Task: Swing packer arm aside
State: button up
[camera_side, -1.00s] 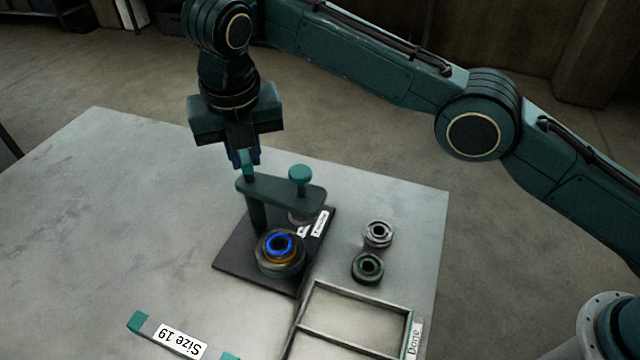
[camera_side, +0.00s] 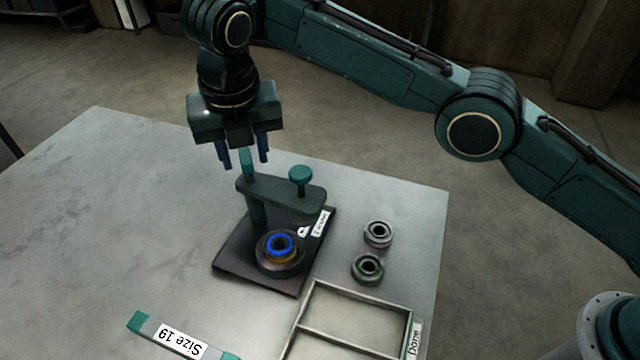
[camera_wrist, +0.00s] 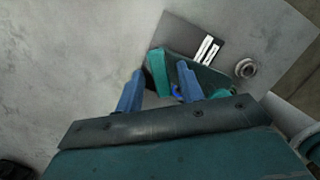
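The packer arm (camera_side: 281,192) is a dark green bar on a post above a dark base plate (camera_side: 232,262). A thin teal peg (camera_side: 247,163) stands on its post end and a teal knob (camera_side: 300,174) on its other end. The bar points right, beside the round seat holding a bearing-like part with a blue ring (camera_side: 280,244). My gripper (camera_side: 244,164) has its blue fingers apart, with the peg at or just below fingertip level and no finger seen touching it. In the wrist view the teal peg (camera_wrist: 158,72) shows between the open fingers (camera_wrist: 160,85).
A framed tray (camera_side: 357,327) labelled Done is at the front right. A "Size 19" bar (camera_side: 180,338) lies at the front. The table's left side is clear.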

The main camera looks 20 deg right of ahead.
dwell(0.3)
jog(key=shift+r, duration=2.7)
jog(key=m+y, duration=0.1)
jog(key=m, duration=0.6)
jog(key=r+m+y, duration=0.1)
jog(key=m, duration=0.6)
jog(key=s+a+r+m+y, duration=0.1)
jog(key=m, duration=0.6)
jog(key=shift+s+r+y, duration=0.1)
jog(key=shift+y, duration=0.3)
jog(key=d+m, duration=0.1)
jog(key=m, duration=0.1)
jog(key=w+d+m+t, duration=0.1)
jog(key=m, duration=0.1)
